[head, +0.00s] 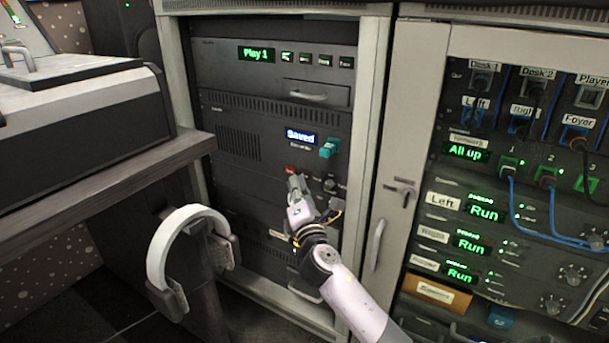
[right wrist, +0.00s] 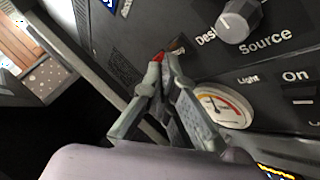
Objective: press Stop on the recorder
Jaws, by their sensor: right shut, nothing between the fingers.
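The recorder (head: 240,143) is a dark unit in the middle of the rack. Its blue display (head: 300,136) reads "Saved", and a teal block (head: 328,148) sits to the right of the display. A small red button (head: 290,169) is below the display; in the right wrist view the red button (right wrist: 158,57) shows just beyond my fingertips. Its label is too small to read. My right gripper (head: 295,182) is shut and empty, its tips at or very close to the red button. I cannot tell whether they touch it. My left gripper is not in view.
A "Source" knob (right wrist: 240,20) and a round gauge (right wrist: 222,108) lie right of my fingers in the right wrist view. Headphones (head: 170,250) hang at the left by the desk (head: 100,185). A patch cabinet (head: 400,160) with blue cables stands at the right.

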